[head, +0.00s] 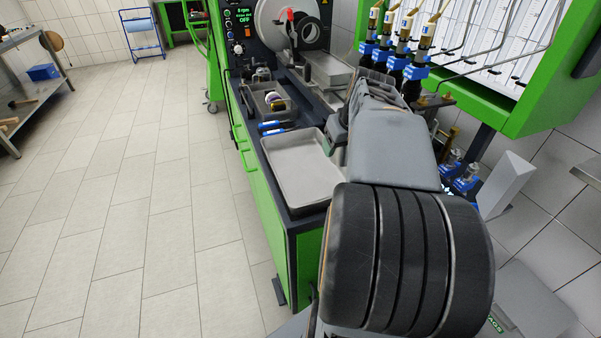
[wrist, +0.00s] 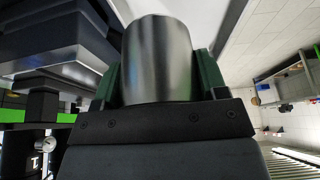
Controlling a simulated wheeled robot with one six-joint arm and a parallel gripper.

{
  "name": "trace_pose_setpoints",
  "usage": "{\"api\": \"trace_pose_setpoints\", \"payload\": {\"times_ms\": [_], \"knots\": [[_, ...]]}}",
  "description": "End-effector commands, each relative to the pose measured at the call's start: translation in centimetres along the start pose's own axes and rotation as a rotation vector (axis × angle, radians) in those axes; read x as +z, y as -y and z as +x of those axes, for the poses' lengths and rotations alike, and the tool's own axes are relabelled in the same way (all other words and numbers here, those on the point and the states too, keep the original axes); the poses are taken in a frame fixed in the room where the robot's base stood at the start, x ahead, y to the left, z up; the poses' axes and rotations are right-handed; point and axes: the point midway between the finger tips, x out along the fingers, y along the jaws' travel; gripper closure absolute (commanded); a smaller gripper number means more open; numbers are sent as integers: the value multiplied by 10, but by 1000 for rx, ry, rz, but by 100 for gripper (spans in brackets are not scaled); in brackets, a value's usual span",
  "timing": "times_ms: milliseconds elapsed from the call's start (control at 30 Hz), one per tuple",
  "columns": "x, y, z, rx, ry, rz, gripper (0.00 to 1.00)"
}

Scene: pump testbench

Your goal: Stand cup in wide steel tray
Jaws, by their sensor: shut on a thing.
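A shiny steel cup (wrist: 157,50) fills the middle of the wrist view. My gripper (wrist: 158,78) is shut on it, with a dark green finger pressed against each side. The wide steel tray (head: 296,172) lies on the bench's near end in the head view, and its visible floor is empty. My arm covers the tray's right side. A small green part of my gripper (head: 327,143) shows at the tray's right edge. The cup itself is hidden behind my arm in the head view, so its height over the tray cannot be told.
A smaller grey bin (head: 268,104) with several small items stands behind the tray, with blue objects (head: 277,127) between them. A row of blue-and-black injectors (head: 395,50) stands at the back right. Open tiled floor (head: 150,180) lies left of the bench.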

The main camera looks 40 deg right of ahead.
Motion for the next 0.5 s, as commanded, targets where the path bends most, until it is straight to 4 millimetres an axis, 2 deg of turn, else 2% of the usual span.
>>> {"api": "trace_pose_setpoints", "payload": {"times_ms": [167, 400, 500], "knots": [[-11, 5, 22, -2, 2, -3, 58], [-54, 22, 68, -3, 3, -5, 58], [-66, 27, 89, -3, 4, -2, 58]]}}
